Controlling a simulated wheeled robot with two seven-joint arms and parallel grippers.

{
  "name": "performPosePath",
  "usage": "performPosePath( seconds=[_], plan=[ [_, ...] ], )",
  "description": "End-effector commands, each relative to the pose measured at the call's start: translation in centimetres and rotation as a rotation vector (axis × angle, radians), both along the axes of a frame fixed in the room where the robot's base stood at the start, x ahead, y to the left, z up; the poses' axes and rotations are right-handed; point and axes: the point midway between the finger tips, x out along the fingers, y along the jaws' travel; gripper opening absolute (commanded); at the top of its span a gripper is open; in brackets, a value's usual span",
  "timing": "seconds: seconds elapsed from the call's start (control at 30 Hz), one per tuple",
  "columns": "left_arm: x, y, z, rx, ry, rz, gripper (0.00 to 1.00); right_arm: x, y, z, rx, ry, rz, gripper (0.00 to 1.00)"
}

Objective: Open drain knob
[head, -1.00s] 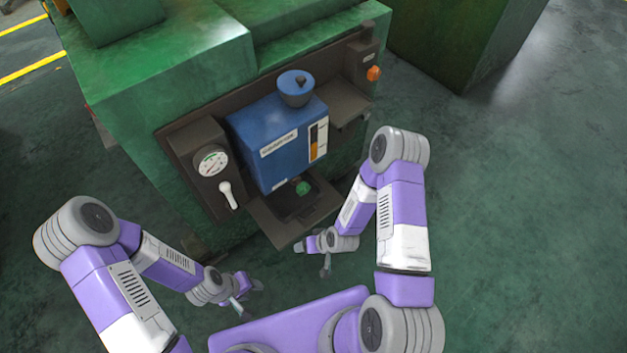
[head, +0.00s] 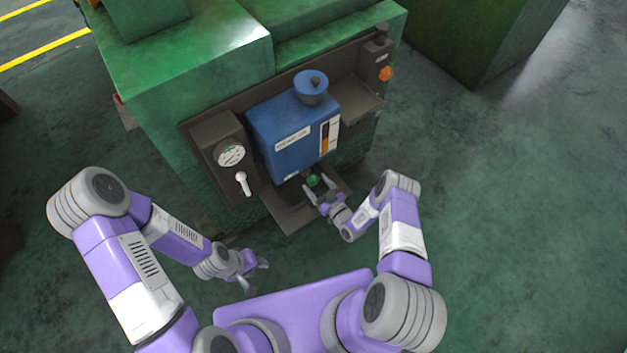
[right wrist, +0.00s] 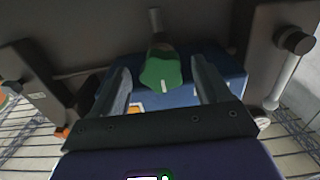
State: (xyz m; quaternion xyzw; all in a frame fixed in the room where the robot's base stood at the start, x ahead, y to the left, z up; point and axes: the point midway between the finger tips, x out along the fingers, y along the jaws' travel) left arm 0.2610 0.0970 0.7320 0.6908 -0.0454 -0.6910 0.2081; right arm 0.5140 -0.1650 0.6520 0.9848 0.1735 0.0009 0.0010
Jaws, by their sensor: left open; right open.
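The drain knob (head: 313,181) is a small green knob below the blue tank (head: 290,132) on the green machine. In the right wrist view the green knob (right wrist: 161,70) shows as a lobed green shape with a white mark, on a short stem. My right gripper (head: 316,188) is open at the knob. In the wrist view its two fingers stand on either side of the knob, with gaps between; contact does not show. My left gripper (head: 257,276) is open and empty, low in front of the machine.
A dark tray (head: 285,215) juts out below the tank. A round gauge (head: 230,155) and a white lever (head: 242,183) sit left of the tank. An orange button (head: 386,73) is at the upper right. Open floor lies to the right.

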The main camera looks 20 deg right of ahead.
Motion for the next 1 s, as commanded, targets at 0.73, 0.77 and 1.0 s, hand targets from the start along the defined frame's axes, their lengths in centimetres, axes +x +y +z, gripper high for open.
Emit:
performPosePath(
  seconds=[0.73, 0.77, 1.0],
  plan=[
    [0.0, 0.0, -0.3, 0.0, 0.0, 0.0, 0.43, 2.4, 0.9, 0.0, 0.002, 0.002, 0.0, 0.43],
    [0.0, 0.0, -0.3, 0.0, 0.0, 0.0, 0.43, 2.4, 0.9, 0.0, 0.002, 0.002, 0.0, 0.38],
    [0.0, 0.0, -0.4, 0.0, 0.0, 0.0, 0.43, 2.4, 0.8, 0.0, 0.005, 0.003, -0.001, 0.23]
  ],
)
